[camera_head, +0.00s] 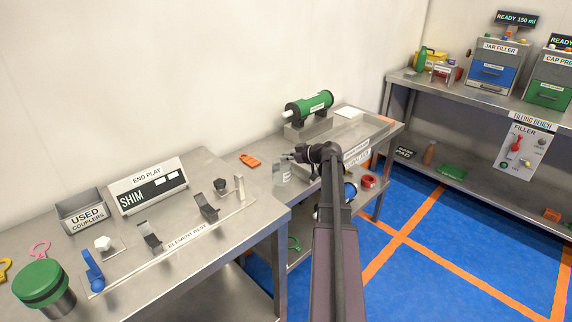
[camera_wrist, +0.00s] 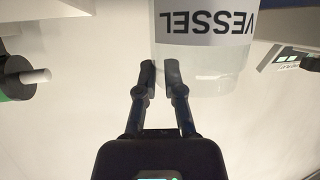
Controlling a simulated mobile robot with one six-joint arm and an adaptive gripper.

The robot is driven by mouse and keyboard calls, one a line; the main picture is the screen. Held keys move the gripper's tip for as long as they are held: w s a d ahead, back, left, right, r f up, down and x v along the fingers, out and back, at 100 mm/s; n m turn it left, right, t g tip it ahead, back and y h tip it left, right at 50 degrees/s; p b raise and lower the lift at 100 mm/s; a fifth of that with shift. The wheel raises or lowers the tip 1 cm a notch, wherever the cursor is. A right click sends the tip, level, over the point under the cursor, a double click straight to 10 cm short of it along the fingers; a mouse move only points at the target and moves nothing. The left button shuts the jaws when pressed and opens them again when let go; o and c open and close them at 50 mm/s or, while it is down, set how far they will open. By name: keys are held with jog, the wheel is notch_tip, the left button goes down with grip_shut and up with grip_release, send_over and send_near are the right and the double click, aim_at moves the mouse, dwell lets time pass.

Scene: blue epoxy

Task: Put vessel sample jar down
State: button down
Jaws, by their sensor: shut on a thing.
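The vessel sample jar (camera_head: 281,175) is clear, with a pale label, and hangs at my gripper (camera_head: 289,157) near the gap between the two steel benches. In the wrist view the jar (camera_wrist: 208,62) is at the top, its "VESSEL" label upside down in the picture. My gripper (camera_wrist: 160,72) is shut on the jar near its edge, the right finger overlapping its clear wall. I cannot tell whether the jar's base touches a surface; the label hides part of the inside.
The left bench (camera_head: 205,165) holds an "END PLAY" sign (camera_head: 147,186), clips and a green-lidded can (camera_head: 43,287). An orange tag (camera_head: 250,160) lies on the back bench. Behind my gripper stands a green motor (camera_head: 312,105). The blue floor (camera_head: 425,265) at right is open.

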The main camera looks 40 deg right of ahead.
jog(key=shift+f+b, duration=0.4)
jog(key=shift+f, duration=0.3)
jog(key=shift+f, duration=0.1)
jog(key=c, duration=0.8)
grip_release()
jog(key=shift+o, duration=0.2)
jog(key=shift+r, duration=0.2)
jog(key=p+v, duration=0.4)
jog(key=v, duration=0.8)
jog(key=shift+p, duration=0.3)
